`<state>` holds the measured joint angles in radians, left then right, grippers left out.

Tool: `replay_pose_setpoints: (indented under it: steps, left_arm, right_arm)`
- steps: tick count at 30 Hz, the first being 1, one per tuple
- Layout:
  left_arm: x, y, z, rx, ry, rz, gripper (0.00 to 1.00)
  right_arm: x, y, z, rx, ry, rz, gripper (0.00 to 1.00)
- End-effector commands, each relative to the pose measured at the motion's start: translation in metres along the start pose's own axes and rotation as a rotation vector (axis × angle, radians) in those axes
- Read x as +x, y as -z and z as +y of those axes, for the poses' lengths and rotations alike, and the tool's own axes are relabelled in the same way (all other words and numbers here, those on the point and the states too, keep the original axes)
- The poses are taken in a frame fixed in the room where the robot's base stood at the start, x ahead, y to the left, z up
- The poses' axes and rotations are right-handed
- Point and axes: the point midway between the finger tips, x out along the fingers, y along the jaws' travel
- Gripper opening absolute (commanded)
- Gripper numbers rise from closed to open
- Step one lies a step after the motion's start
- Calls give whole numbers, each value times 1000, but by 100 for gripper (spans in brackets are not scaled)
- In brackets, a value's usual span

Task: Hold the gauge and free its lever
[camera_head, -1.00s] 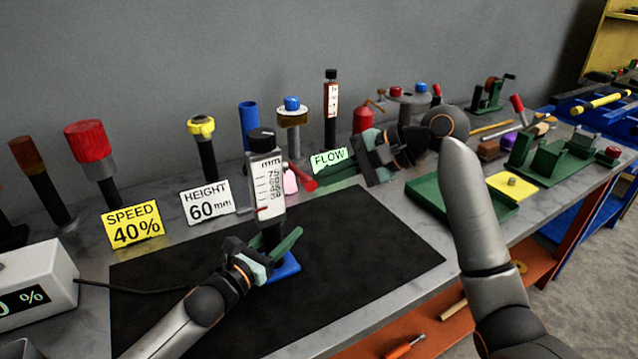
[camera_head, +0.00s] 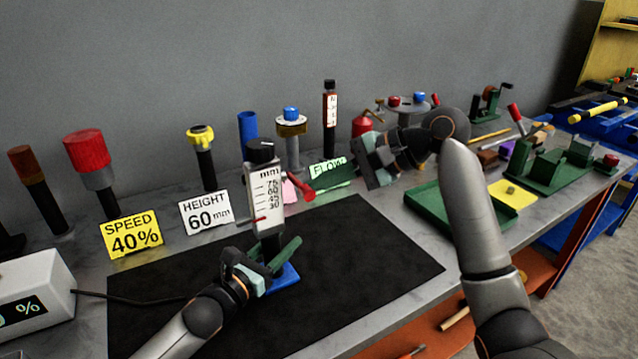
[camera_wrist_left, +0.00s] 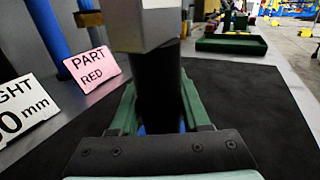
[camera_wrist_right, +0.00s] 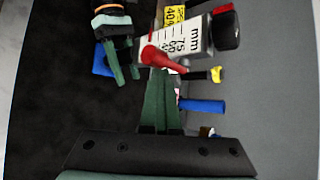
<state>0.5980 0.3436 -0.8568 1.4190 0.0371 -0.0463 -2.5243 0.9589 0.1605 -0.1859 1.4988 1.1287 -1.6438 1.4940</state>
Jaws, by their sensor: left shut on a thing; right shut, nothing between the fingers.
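The gauge (camera_head: 267,197) stands on the black mat, with a white head marked in mm, a black knob on top, a black post and a blue base (camera_head: 284,278). Its red lever (camera_head: 302,194) sticks out at the right of the head; the right wrist view shows the lever (camera_wrist_right: 163,57) too. My left gripper (camera_head: 281,250) is shut on the black post (camera_wrist_left: 160,90) below the head. My right gripper (camera_head: 322,183) is shut and empty, its fingertips close to the lever's end. I cannot tell whether they touch it.
Speed (camera_head: 134,234), height (camera_head: 206,212) and flow (camera_head: 328,171) signs stand behind the mat (camera_head: 370,250), with a pink part sign (camera_wrist_left: 91,72). Several posts stand along the back. A green tray (camera_head: 465,205) is at right. A cable runs from a white display box (camera_head: 36,290).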

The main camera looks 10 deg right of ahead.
Motion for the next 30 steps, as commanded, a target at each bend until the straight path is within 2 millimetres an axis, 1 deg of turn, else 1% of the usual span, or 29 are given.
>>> replay_pose_setpoints:
  steps: [2, 7, 8, 9, 15, 18, 24, 30]
  left_arm:
    - [0, 2, 0, 3, -2, 6, 0]
    - [0, 2, 0, 2, -1, 5, 0]
    - [0, 2, 0, 2, -1, 5, 0]
    - [0, 2, 0, 2, -1, 5, 0]
    - [0, 2, 0, 2, -1, 5, 0]
    - [0, 2, 0, 1, 0, 5, 0]
    - [0, 2, 0, 1, 0, 4, 0]
    - [0, 2, 0, 0, 0, 4, 0]
  right_arm:
    - [0, 5, 3, 1, 4, -2, 0]
    - [5, 32, 25, 9, -3, 1, 0]
    - [-1, 33, 20, 3, 1, 2, 0]
    - [-11, 33, 11, -1, 4, 4, 0]
    - [-46, 41, -15, 2, 0, 3, 0]
    - [-60, 43, -24, 3, -2, 2, 0]
    - [-72, 46, -34, 4, -5, 1, 0]
    - [-74, 46, -35, 4, -5, 1, 0]
